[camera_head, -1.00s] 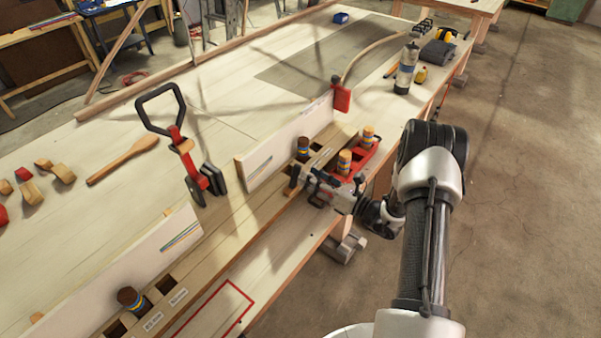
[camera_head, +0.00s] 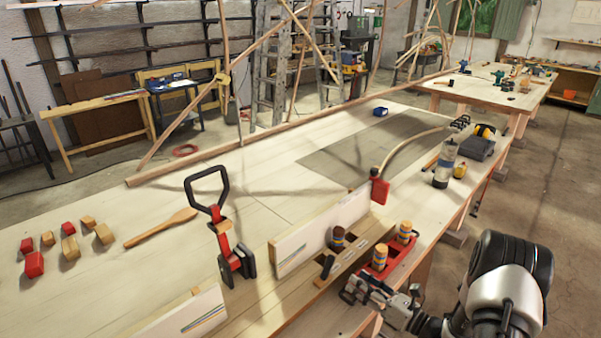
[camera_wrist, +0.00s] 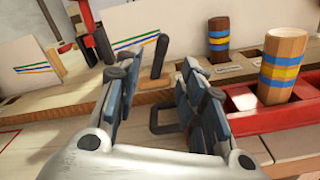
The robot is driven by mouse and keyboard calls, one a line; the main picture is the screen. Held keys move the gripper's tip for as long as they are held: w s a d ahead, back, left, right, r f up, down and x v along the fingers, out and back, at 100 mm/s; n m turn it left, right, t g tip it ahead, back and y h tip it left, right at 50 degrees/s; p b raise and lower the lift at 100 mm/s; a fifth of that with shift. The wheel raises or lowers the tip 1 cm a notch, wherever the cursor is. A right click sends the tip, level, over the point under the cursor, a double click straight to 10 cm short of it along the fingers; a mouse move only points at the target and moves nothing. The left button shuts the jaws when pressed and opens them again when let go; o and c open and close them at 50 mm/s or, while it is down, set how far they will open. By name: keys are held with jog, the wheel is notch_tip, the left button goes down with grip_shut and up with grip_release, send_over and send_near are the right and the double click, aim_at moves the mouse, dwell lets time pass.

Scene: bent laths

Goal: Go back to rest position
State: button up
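My gripper (camera_head: 362,291) is at the near edge of the bench, just in front of the red tray (camera_head: 396,262). In the wrist view its two dark padded fingers (camera_wrist: 152,92) stand apart with nothing held between them. Two light wooden cylinders with blue and yellow bands, one farther (camera_head: 404,232) and one nearer (camera_head: 380,257), stand in the red tray. A darker banded cylinder (camera_head: 338,238) stands in the slotted wooden rail (camera_head: 300,309). In the wrist view, a dark upright handle (camera_wrist: 161,56) and a dark loop (camera_wrist: 165,117) show beyond the fingertips.
A red and black clamp (camera_head: 222,240) rises beside white boards (camera_head: 322,235). A bent lath (camera_head: 405,146) arcs from a red block (camera_head: 380,190). Open floor (camera_head: 545,190) is at right.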

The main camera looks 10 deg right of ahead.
jog(key=s+a+r+n+g+y, duration=0.1)
jog(key=s+a+r+n+g, duration=0.5)
jog(key=a+r+n, duration=0.3)
jog(key=s+a+r+n+g, duration=0.6)
jog(key=a+r+n, duration=0.2)
jog(key=s+a+r+n+g+h, duration=0.1)
jog(key=s+r+n+h, duration=0.1)
jog(key=s+n+h, duration=0.3)
jog(key=s+r+n+g, duration=0.1)
jog(key=s+r+n, duration=0.15)
jog(key=s, duration=0.35)
jog(key=s+d+r+n+t+h, duration=0.2)
jog(key=s+d+n+t+h, duration=0.2)
jog(key=n, duration=0.5)
jog(key=shift+s+d+r+h, duration=0.4)
jog(key=shift+s+d+h, duration=1)
